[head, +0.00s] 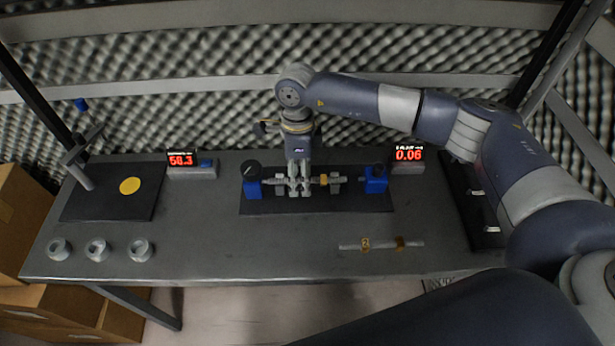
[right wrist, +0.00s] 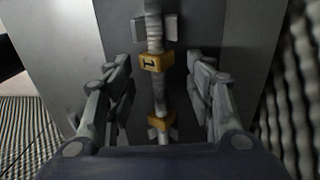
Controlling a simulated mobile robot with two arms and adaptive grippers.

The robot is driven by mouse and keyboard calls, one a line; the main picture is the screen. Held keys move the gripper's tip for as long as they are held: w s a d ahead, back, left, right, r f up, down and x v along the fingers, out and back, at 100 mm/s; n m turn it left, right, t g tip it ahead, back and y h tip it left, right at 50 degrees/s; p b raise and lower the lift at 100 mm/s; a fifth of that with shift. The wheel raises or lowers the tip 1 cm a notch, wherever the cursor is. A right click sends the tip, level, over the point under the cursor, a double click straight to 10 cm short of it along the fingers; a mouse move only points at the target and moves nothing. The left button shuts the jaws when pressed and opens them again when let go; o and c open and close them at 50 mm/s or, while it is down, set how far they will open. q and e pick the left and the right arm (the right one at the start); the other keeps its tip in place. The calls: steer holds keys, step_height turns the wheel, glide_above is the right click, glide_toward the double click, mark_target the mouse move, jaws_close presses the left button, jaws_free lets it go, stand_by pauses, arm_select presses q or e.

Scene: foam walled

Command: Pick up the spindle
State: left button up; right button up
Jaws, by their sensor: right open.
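A grey spindle (head: 333,180) with yellow collars lies across a fixture with two blue end blocks (head: 252,184) on a black mat. In the right wrist view the spindle (right wrist: 155,38) runs up the middle, one collar marked 1. My right gripper (head: 299,188) points down over its left part. Its open fingers (right wrist: 160,95) stand on either side of the spindle, with gaps visible on both sides. A second thin grey rod (head: 381,244), with a tag marked 2, lies on the front of the table. My left gripper is not in view.
Two red displays (head: 182,159) (head: 409,155) stand behind the fixture. Several grey rings (head: 97,249) sit at the front left, before a dark plate (head: 100,203) with a yellow disc (head: 130,186). The table's front middle (head: 240,247) is clear.

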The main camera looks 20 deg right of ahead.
mark_target(299, 182)
steer(key=shift+c, duration=0.3)
jaws_close()
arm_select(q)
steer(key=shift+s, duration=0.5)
arm_select(e)
steer(key=shift+r, duration=0.1)
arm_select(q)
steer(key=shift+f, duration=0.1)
